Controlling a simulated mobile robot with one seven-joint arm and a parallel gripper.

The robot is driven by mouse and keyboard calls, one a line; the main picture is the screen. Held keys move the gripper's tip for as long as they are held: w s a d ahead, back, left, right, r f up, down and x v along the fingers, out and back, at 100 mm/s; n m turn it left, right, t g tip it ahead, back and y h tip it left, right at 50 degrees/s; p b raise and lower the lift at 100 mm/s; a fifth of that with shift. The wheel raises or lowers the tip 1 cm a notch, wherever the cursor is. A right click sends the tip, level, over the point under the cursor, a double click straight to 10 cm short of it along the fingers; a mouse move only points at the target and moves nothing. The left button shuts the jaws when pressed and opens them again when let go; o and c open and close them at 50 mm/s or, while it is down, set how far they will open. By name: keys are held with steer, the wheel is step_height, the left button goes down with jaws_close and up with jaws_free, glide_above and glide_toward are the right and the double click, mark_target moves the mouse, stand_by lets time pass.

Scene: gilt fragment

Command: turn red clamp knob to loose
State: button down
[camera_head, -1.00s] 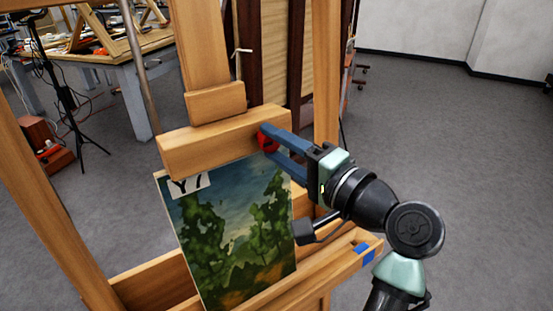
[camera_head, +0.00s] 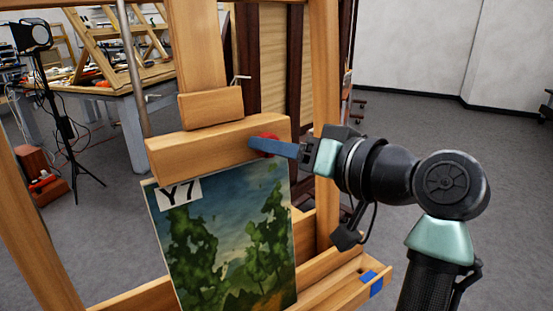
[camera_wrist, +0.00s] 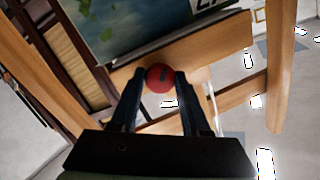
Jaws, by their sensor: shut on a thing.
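The red clamp knob (camera_head: 266,142) is on the front of the easel's wooden top clamp bar (camera_head: 205,147). In the head view it is mostly hidden by a blue finger. In the wrist view the round red knob (camera_wrist: 159,78) sits between the two fingertips, with a dark mark on its face. My gripper (camera_head: 256,145) is shut on the knob, reaching in from the right; its fingers also show in the wrist view (camera_wrist: 160,82). The painting (camera_head: 225,240), labelled Y7, stands on the easel below the bar.
The easel's right upright (camera_head: 325,95) stands close behind my gripper. A lower ledge with a blue patch (camera_head: 368,282) lies below my arm. A worktable (camera_head: 120,92) and a lamp stand (camera_head: 62,125) are at the back left.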

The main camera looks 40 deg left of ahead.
steer(key=shift+r+n+t+h+b, duration=0.15)
steer(key=shift+n+h+b, duration=0.2)
steer(key=shift+n+b, duration=0.9)
steer(key=shift+r+n+t+h+b, duration=0.15)
steer(key=shift+n+h+b, duration=0.2)
steer(key=shift+n, duration=1.8)
steer(key=shift+c, duration=2)
jaws_free()
steer(key=shift+f, duration=0.15)
steer(key=b+v, duration=0.1)
steer(key=v, duration=1.2)
steer(key=shift+s, duration=0.1)
